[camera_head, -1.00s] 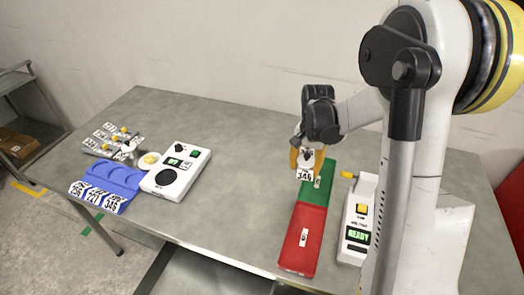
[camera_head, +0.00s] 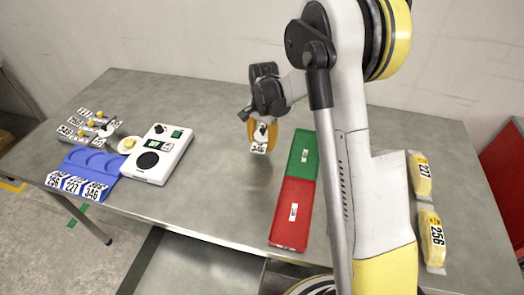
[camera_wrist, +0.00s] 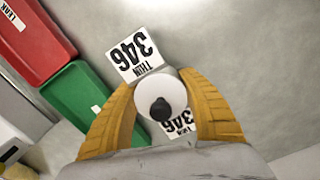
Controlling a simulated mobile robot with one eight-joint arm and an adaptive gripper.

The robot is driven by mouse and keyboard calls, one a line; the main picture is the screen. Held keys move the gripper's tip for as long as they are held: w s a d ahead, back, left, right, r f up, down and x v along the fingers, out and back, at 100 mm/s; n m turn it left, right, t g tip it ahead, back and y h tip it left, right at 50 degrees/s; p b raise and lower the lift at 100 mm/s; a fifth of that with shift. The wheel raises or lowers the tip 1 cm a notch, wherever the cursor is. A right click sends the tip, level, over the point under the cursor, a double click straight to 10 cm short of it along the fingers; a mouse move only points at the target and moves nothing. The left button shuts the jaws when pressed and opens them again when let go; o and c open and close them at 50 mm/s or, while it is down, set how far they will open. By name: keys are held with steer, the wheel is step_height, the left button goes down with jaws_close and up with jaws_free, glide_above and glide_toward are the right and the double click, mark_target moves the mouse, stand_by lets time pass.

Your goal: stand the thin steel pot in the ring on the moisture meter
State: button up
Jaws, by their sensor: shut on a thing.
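My gripper (camera_head: 262,136), with yellow fingers, is shut on a small pale pot (camera_wrist: 168,92) with a black knob on top. Tags on it read 346 and, in the wrist view, THIN. It hangs above the table, just left of the green tray. The moisture meter seems to be the white box (camera_head: 166,140) at left, with a green display and a black round spot, likely the ring (camera_head: 147,160). The ring looks empty. My gripper is well to the right of it. The pot's underside is hidden in the wrist view.
A green tray (camera_head: 303,140) and a red tray (camera_head: 294,205) lie right of my gripper. A blue rack (camera_head: 96,159) with numbered tags stands left of the meter, small tagged items behind it. Yellow packs tagged 227 (camera_head: 421,175) and 256 (camera_head: 432,238) lie at right. The middle table is clear.

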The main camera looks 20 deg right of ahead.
steer(key=shift+f+b, duration=0.7)
steer(key=shift+f, duration=1.2)
steer(key=shift+f, duration=0.15)
steer(key=o, duration=1.2)
steer(key=shift+o, duration=0.2)
